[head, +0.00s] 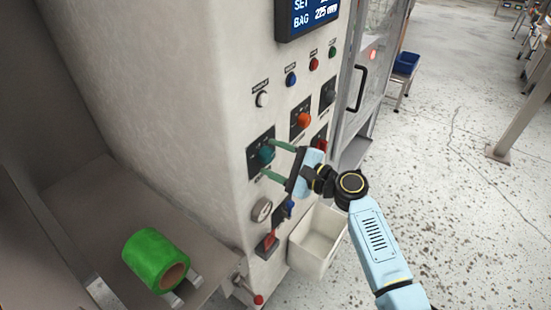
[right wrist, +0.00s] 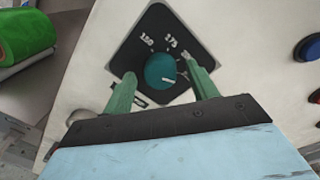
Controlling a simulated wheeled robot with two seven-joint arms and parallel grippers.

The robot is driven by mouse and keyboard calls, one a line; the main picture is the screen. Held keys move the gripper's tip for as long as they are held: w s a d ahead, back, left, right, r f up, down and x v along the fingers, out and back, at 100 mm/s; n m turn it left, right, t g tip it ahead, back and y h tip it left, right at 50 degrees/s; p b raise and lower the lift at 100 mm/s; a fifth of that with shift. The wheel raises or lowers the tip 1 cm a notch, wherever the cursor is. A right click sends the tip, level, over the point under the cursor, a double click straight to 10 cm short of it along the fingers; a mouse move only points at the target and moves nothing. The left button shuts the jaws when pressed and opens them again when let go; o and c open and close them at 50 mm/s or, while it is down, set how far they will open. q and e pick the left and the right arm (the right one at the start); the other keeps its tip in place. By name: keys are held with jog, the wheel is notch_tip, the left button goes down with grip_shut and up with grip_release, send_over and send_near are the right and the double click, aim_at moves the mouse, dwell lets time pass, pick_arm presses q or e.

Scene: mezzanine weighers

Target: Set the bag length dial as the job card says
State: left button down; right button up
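The teal round dial (head: 266,155) sits on a black diamond-shaped plate on the machine's pale front. In the right wrist view the dial (right wrist: 158,72) shows a white pointer mark toward its lower right; I read 150 and 175 on the plate (right wrist: 150,22), and a further number is partly hidden by a finger. My right gripper (head: 268,159) is open, its two green fingers on either side of the dial; whether they touch it I cannot tell. The display (head: 308,14) reads BAG 225 mm. No job card shows. My left gripper is not in view.
An orange knob (head: 303,120), a red button (head: 314,64) and a blue button (head: 291,79) sit nearby. A green roll (head: 156,260) lies at lower left. Open floor spreads right.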

jog(key=b+v, duration=0.2)
jog(key=v, duration=1.1)
jog(key=shift+d, duration=0.15)
jog(key=shift+s, duration=0.1)
